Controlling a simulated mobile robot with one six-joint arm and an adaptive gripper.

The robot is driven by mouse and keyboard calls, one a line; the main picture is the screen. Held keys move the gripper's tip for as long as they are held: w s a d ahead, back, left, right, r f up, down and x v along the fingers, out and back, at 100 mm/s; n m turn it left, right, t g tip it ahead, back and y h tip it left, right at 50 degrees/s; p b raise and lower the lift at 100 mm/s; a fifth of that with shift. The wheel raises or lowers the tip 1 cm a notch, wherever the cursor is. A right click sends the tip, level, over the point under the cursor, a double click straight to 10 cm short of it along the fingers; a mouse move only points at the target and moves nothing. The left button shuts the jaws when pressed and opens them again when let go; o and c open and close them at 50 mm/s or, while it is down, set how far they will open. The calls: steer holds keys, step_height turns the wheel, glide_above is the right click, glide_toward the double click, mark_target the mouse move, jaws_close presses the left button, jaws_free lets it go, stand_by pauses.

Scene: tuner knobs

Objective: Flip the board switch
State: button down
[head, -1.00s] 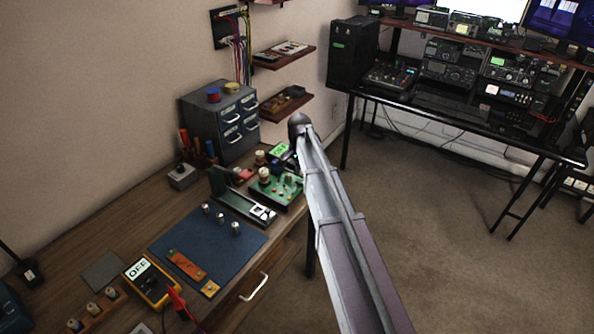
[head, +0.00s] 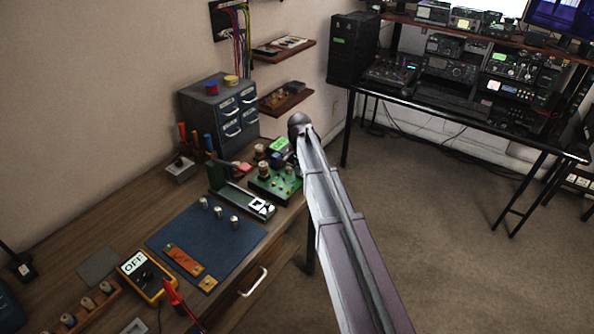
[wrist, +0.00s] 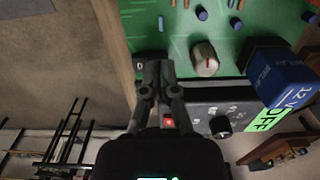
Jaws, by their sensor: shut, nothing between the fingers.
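The green board (head: 266,184) lies at the far right end of the workbench in the head view. In the wrist view the board (wrist: 172,30) fills the top, with a pale knob (wrist: 205,58) that has a red mark. A small dark part (wrist: 139,64) at the board's lower left edge may be the switch; its state is too small to tell. My gripper (wrist: 158,68) is shut and empty, its fingertips over the board's lower edge, right beside that part. I cannot tell whether they touch. In the head view my arm hides the gripper.
A black box (wrist: 239,111) with a red light, a dark knob and a green OFF label (wrist: 265,122) adjoins the board. A blue relay block (wrist: 283,80) stands at the right. A blue mat (head: 186,236) and a yellow meter reading OFF (head: 152,287) lie nearer on the bench.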

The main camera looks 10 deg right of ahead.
steer(key=shift+f, duration=0.3)
steer(key=shift+r, duration=0.2)
steer(key=shift+s+d, duration=0.1)
steer(key=shift+s+d+r, duration=0.15)
steer(key=shift+s+d, duration=0.25)
steer(key=shift+r, duration=0.1)
stand_by(0.3)
step_height(320, 180, up, 14)
steer(key=w+a+p, duration=0.1)
steer(key=p, duration=1.3)
steer(key=shift+w+a, duration=0.2)
